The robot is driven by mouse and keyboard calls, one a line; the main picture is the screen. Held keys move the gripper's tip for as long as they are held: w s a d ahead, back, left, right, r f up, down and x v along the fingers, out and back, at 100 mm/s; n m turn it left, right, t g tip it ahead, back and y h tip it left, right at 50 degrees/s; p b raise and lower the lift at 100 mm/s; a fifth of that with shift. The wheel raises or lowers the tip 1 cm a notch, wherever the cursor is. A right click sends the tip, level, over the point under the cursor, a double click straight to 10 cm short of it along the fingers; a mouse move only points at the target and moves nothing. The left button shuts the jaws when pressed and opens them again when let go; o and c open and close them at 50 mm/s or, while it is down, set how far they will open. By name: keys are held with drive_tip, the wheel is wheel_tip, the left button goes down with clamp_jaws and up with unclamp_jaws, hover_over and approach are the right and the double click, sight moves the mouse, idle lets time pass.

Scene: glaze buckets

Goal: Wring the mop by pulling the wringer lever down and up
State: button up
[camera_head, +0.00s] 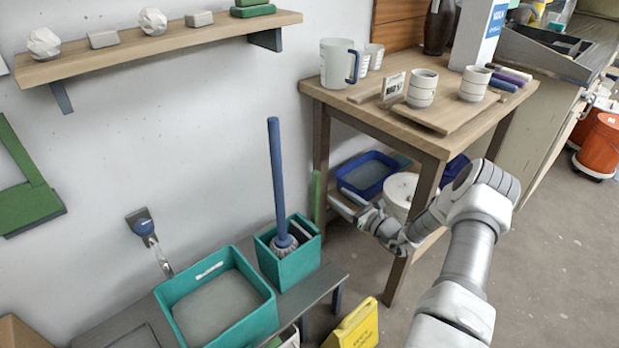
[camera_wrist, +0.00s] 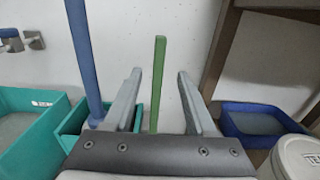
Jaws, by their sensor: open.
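The mop has a long blue handle (camera_head: 276,180) and a grey head (camera_head: 284,244). It stands in a teal bucket (camera_head: 291,268) on a low bench, and its handle also shows in the wrist view (camera_wrist: 85,50). A thin upright green bar (camera_head: 316,198), seemingly the wringer lever, stands at the bucket's right rear. In the wrist view the green lever (camera_wrist: 158,85) appears between the fingers, its lower end hidden by the gripper body. My gripper (camera_head: 341,203) is open and empty, just right of the lever. I see no contact, but cannot judge the depth gap.
A larger teal tub (camera_head: 218,300) stands left of the mop bucket. A wooden table (camera_head: 425,142) with cups stands close to my arm, with a blue tray (camera_head: 368,175) and a white bucket (camera_head: 402,194) below. A yellow sign (camera_head: 355,325) is on the floor in front.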

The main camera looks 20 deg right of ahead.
drive_tip(key=b+x, duration=0.3)
drive_tip(key=x, duration=1.1)
drive_tip(key=shift+w+a, duration=0.2)
drive_tip(key=shift+w, duration=0.1)
clamp_jaws()
idle(0.6)
